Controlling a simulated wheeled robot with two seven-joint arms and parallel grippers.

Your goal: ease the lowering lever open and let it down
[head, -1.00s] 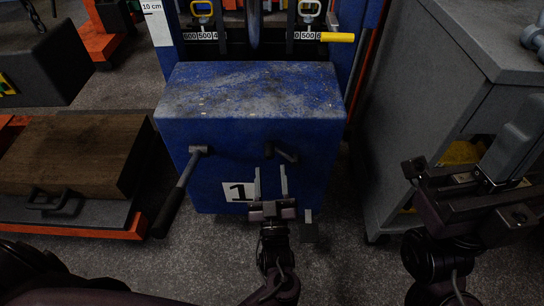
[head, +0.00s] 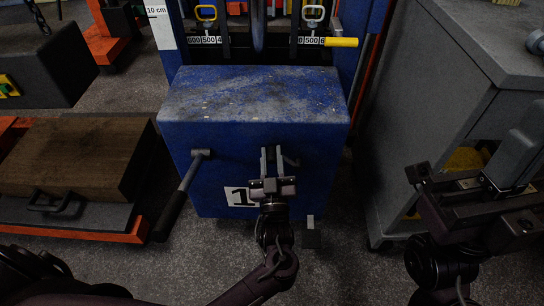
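My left gripper (head: 271,158) points at that face. Its two pale fingers are close together with the lever's left end between them, and they look shut on it. The lever's right end shows beside the fingers. My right gripper (head: 497,172) is at the right, apart from the jack; whether its fingers are open is unclear.
A longer lever with a black grip (head: 174,207) slants down at the jack's left. A grey cabinet (head: 412,110) stands close on the right. A wooden block (head: 78,150) lies on a low orange-edged platform at the left. A small grey piece (head: 311,236) shows below the jack.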

